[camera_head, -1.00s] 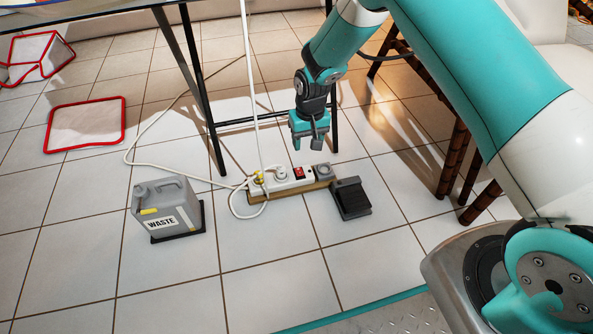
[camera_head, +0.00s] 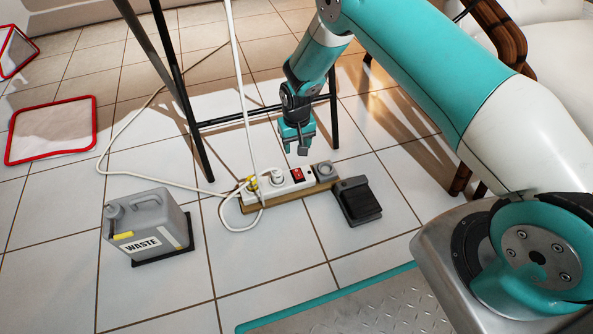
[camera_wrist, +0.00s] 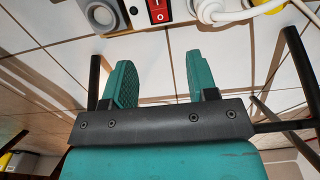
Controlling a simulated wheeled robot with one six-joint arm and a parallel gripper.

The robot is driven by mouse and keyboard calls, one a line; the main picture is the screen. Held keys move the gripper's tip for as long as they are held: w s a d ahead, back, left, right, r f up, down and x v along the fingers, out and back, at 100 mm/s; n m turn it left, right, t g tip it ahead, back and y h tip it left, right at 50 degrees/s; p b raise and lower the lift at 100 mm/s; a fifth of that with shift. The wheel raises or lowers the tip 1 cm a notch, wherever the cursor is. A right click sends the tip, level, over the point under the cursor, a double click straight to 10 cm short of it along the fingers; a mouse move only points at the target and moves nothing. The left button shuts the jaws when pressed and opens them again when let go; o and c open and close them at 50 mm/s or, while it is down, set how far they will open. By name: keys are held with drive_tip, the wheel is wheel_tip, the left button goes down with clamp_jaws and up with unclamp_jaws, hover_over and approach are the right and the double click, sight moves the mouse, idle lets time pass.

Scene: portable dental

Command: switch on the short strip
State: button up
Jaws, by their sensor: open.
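The short strip (camera_head: 288,185) is a white power strip on a wooden base on the tiled floor. Its red rocker switch (camera_head: 298,175) sits near its right part and also shows at the top of the wrist view (camera_wrist: 158,11). White plugs with cables sit in its left sockets. My gripper (camera_head: 296,150) is open and empty, just behind and above the strip by the switch, apart from it. In the wrist view, my two teal fingers (camera_wrist: 160,84) stand apart with floor between them. Whether the switch is on cannot be told.
A black foot pedal (camera_head: 357,200) lies right of the strip. A grey waste canister (camera_head: 149,225) stands on a dark tray at left. White cables (camera_head: 120,149) loop across the floor. Black table legs (camera_head: 189,110) rise behind. A red-edged white panel (camera_head: 52,130) lies far left.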

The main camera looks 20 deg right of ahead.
sight(297, 171)
wheel_tip(297, 171, down, 12)
drive_tip(key=b, duration=0.6)
drive_tip(key=shift+r, duration=0.1)
